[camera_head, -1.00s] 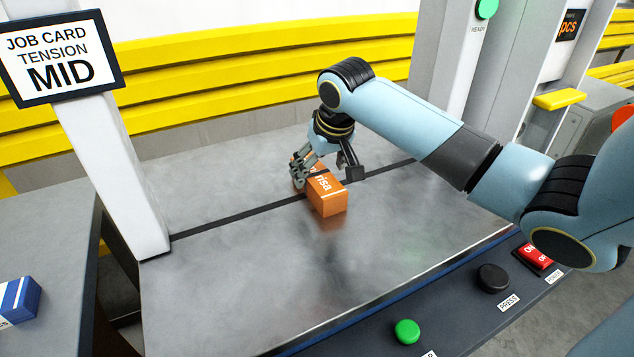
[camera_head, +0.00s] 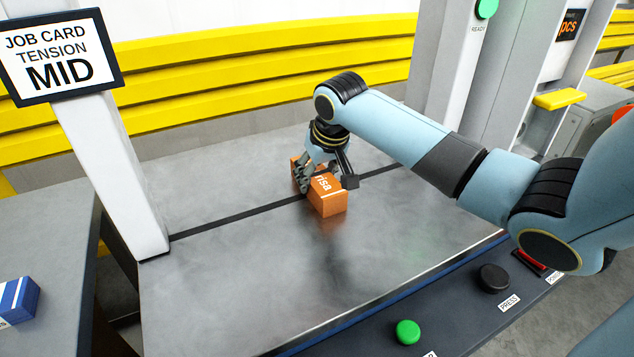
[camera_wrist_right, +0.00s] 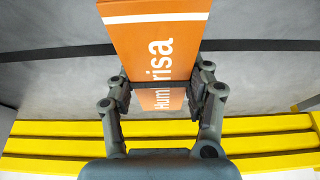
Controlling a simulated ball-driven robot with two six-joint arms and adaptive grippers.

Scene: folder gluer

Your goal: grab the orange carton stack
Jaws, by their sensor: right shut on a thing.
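The orange carton stack (camera_head: 328,198) has white lettering and a white stripe. It lies on the grey metal table, across the black line. My right gripper (camera_head: 322,182) is shut on it from above, and its fingers hide part of the stack's middle. In the right wrist view the stack (camera_wrist_right: 152,45) sits between the two fingers of the right gripper (camera_wrist_right: 158,88), one finger against each side. A dark band crosses the stack at the fingertips. My left gripper is not in view.
The metal table (camera_head: 230,280) is clear around the stack. A white post with a job card (camera_head: 60,60) reading MID stands at left. A blue carton (camera_head: 18,300) lies on a side surface. Green (camera_head: 407,332) and black (camera_head: 493,278) buttons line the front panel.

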